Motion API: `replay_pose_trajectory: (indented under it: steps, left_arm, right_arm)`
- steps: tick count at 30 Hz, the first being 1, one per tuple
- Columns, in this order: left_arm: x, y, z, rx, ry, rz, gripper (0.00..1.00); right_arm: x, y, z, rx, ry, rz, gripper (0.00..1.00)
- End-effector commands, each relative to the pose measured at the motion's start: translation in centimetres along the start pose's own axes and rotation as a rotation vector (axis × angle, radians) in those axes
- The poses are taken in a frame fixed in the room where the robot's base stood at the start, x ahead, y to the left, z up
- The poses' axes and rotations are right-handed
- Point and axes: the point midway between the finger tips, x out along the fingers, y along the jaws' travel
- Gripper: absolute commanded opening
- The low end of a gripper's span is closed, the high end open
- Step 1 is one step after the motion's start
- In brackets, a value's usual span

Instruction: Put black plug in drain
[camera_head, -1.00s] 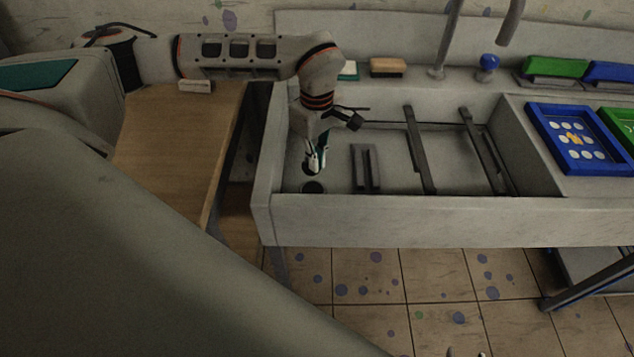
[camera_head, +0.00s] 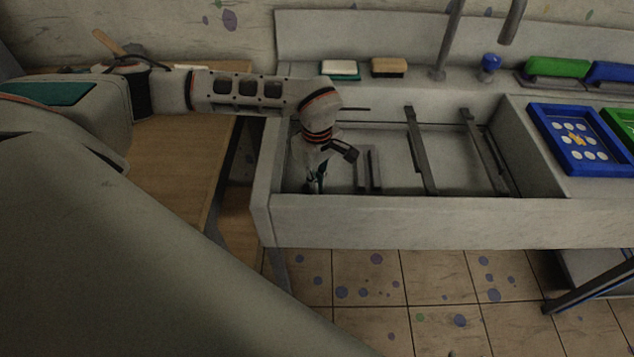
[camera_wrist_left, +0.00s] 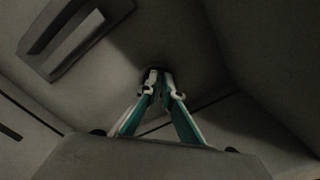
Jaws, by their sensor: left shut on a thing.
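My left gripper (camera_head: 316,184) points down into the left end of the grey sink, close to its front wall. In the left wrist view its two teal and white fingers (camera_wrist_left: 160,84) come together over the sink floor, shut on the black plug. A dark patch (camera_wrist_left: 153,72) shows at the fingertips; I cannot tell plug from drain there. The drain hole is hidden behind the gripper in the head view, and I cannot tell whether the plug touches it. My right gripper is not in view.
The sink's front wall (camera_head: 400,218) stands close to the gripper. A dark slotted bracket (camera_head: 368,168) lies just right of it, with two rails (camera_head: 420,150) (camera_head: 484,150) farther right. A wooden table (camera_head: 170,150) stands left. Brushes (camera_head: 389,67) sit on the back ledge.

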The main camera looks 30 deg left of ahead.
Motion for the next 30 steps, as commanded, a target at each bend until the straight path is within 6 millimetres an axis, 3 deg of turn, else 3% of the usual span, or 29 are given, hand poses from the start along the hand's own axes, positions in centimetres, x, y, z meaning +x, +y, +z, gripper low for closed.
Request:
replay_pose_trajectory:
  steps: [2,5,17,22,30]
  left_arm:
    - [0.2,0.0,0.0,0.0,0.0,-0.001,0.0]
    - [0.3,0.0,0.0,-0.001,0.0,-0.001,0.22]
    - [-0.1,0.0,0.0,0.0,0.0,0.001,0.22]
    - [-2.3,0.1,-0.1,-0.001,0.001,0.004,0.22]
    - [-8.0,0.2,-0.1,-0.001,0.001,0.005,0.22]
  right_arm:
    - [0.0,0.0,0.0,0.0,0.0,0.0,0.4]
    - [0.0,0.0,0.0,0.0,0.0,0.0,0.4]
    - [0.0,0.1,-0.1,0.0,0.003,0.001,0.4]
    - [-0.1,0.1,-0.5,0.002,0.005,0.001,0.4]
    - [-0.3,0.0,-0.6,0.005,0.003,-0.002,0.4]
